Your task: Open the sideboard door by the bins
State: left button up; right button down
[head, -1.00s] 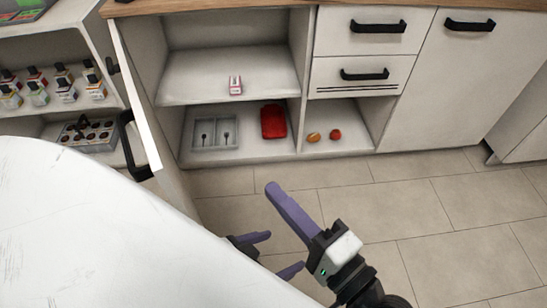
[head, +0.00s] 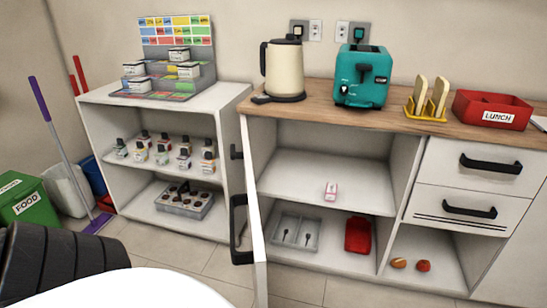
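The sideboard door (head: 255,230) is a white panel seen almost edge-on in the head view. It stands open at the left end of the sideboard, swung out toward me. Its black bar handle (head: 239,230) is on its left face. The open compartment (head: 330,165) behind it shows two shelf levels. The bins stand at the far left: a green bin marked FOOD (head: 28,203), a pale bin (head: 68,190) and a partly hidden blue one (head: 92,175). Neither of my grippers is in view.
A white shelf unit (head: 165,100) with bottles stands between bins and door. A kettle (head: 284,70), teal toaster (head: 361,78) and red lunch box (head: 492,110) are on the worktop. A white rounded surface (head: 150,288) fills the near lower left.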

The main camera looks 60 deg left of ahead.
aim_at(248, 257)
jog(key=k, duration=0.4)
jog(key=z, duration=1.55)
jog(key=i, duration=0.8)
jog(key=u, duration=4)
jog(key=i, duration=0.5)
